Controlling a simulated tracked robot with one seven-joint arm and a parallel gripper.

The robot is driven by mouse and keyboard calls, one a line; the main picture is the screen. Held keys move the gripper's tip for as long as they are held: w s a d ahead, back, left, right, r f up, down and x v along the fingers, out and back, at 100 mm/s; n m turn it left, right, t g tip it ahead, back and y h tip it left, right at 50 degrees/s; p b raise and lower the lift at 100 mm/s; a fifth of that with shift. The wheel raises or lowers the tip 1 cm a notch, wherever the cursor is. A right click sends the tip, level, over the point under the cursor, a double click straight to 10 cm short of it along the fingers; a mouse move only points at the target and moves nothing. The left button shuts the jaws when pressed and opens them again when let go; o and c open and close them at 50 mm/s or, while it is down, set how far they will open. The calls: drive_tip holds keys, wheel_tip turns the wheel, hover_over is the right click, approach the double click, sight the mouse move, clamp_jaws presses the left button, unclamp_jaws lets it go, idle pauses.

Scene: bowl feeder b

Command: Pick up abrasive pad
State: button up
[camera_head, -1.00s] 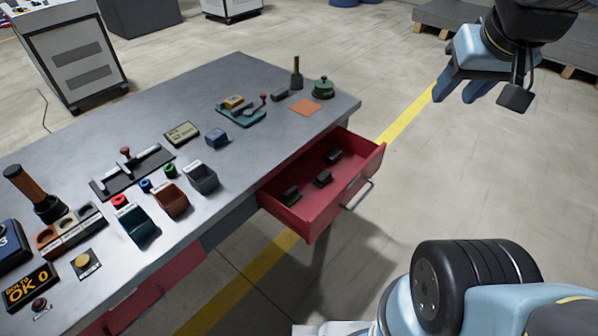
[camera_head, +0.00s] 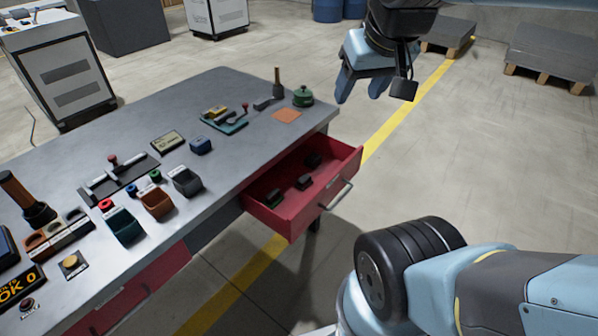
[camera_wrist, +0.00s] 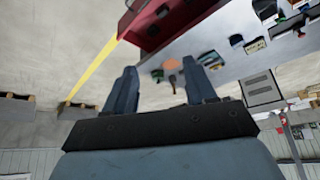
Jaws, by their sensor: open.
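An orange flat square (camera_head: 287,115) lies on the grey table near its far right corner; it looks like a thin pad. It also shows in the wrist view (camera_wrist: 171,64). The open red drawer (camera_head: 296,224) holds three small dark blocks: one at the back (camera_head: 313,160), one in the middle (camera_head: 304,182), and one at the front (camera_head: 273,198) with some green low on it. I cannot tell for sure which of these is the abrasive pad. My gripper (camera_head: 361,95) is open and empty, raised in the air to the right of the table and beyond the drawer.
On the table (camera_head: 225,165) stand a green round pot (camera_head: 303,96), a teal fixture (camera_head: 226,121), a blue block (camera_head: 201,145) and several open bins along the front edge. Open floor (camera_head: 480,160) lies to the right.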

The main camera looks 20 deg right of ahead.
drive_tip(key=o, duration=0.7)
drive_tip(key=shift+n+g+h, duration=0.6)
drive_tip(key=shift+n+g, duration=0.1)
drive_tip(key=shift+g, duration=0.1)
drive_tip(key=w+f, duration=0.1)
drive_tip(key=w, duration=0.1)
drive_tip(key=w+f, duration=0.1)
drive_tip(key=w, duration=0.2)
drive_tip(key=w+f, duration=0.1)
drive_tip(key=w, duration=0.2)
drive_tip(key=shift+w+a+f, duration=0.1)
drive_tip(key=shift+f, duration=0.05)
drive_tip(key=shift+c, duration=0.2)
drive_tip(key=n+g+y, duration=0.1)
drive_tip(key=n+g, duration=0.3)
drive_tip(key=n, duration=0.2)
hover_over(304, 178)
wheel_tip(304, 178, down, 39)
drive_tip(key=shift+a+r, duration=0.15)
drive_tip(key=shift+r, duration=0.05)
drive_tip(key=shift+f, duration=2.6)
